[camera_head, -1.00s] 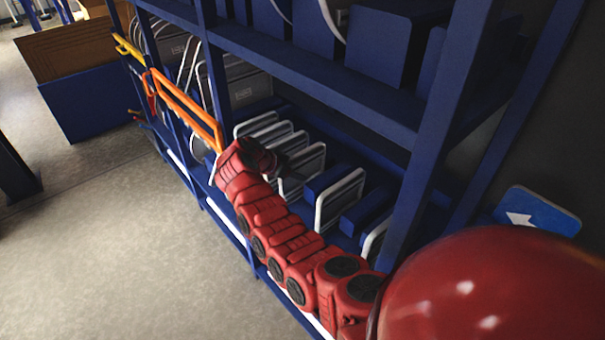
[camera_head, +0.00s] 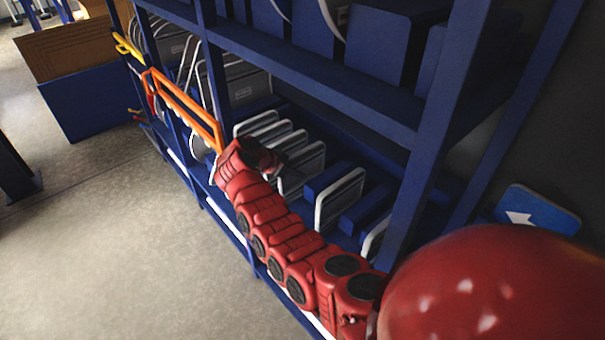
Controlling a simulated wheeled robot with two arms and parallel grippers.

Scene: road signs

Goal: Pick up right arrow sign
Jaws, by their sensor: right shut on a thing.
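My right arm reaches from the lower right into the lower shelf, and my right gripper (camera_head: 277,163) is at a row of grey-backed signs with pale rims. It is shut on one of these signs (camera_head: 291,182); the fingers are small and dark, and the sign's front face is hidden. I cannot tell from here whether it bears a right arrow. A blue sign with a white arrow (camera_head: 545,212) stands at the far right, behind the red dome, apart from the gripper. Its arrow points left in the picture. My left gripper is not in view.
A blue rack (camera_head: 310,74) holds more signs, with upright posts close to my arm. An orange barrier (camera_head: 185,107) stands at the rack's front, just left of my wrist. Brown and blue panels (camera_head: 92,103) stand at the left. The floor (camera_head: 110,240) is clear.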

